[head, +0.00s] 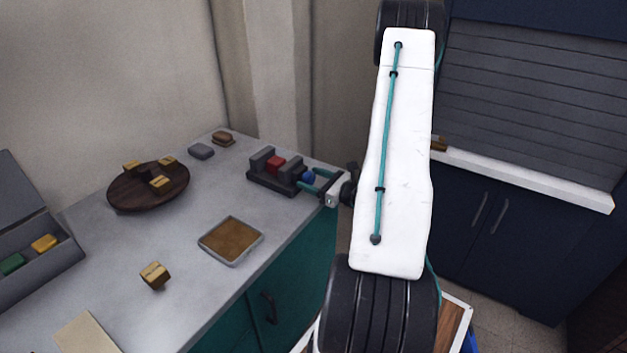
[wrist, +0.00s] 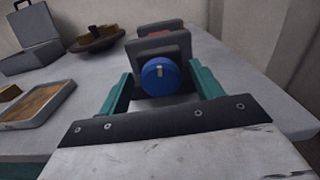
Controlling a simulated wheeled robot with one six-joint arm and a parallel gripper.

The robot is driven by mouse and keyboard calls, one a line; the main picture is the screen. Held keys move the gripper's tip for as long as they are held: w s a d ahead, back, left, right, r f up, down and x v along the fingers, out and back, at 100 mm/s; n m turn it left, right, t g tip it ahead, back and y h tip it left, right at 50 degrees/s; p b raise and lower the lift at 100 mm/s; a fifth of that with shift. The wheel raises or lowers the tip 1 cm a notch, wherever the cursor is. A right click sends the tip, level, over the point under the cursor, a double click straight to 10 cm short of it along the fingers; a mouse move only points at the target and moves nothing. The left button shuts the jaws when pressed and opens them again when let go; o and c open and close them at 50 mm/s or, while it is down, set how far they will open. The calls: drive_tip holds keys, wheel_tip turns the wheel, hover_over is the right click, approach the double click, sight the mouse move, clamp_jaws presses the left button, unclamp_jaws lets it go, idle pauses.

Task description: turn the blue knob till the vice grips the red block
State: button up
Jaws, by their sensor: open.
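The grey vice (head: 269,184) stands near the right edge of the counter, with the red block (head: 276,164) between its jaws. In the wrist view the red block (wrist: 168,28) shows only in part behind the vice's near jaw (wrist: 160,48). The blue knob (head: 308,177) is on the vice's right end. It faces the wrist camera as a blue disc (wrist: 162,76) with a pale mark near its top. My gripper (head: 322,180) is open, its teal fingers (wrist: 163,88) one on each side of the knob, with gaps visible. Whether the block touches both jaws cannot be told.
The counter holds a round wooden board (head: 125,190) with small blocks, a shallow tray (head: 231,258), a loose block (head: 155,274) and an open grey box (head: 30,262). Counter between tray and vice is clear.

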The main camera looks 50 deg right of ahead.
drive_tip(key=c, duration=1)
drive_tip(key=shift+m, duration=0.3)
drive_tip(key=m, duration=0.3)
drive_tip(key=shift+m, duration=0.3)
drive_tip(key=m, duration=0.3)
drive_tip(key=shift+d+m, duration=0.1)
drive_tip(key=shift+m, duration=0.2)
drive_tip(key=m, duration=0.4)
drive_tip(key=shift+f, duration=0.1)
drive_tip(key=shift+m, duration=1.9)
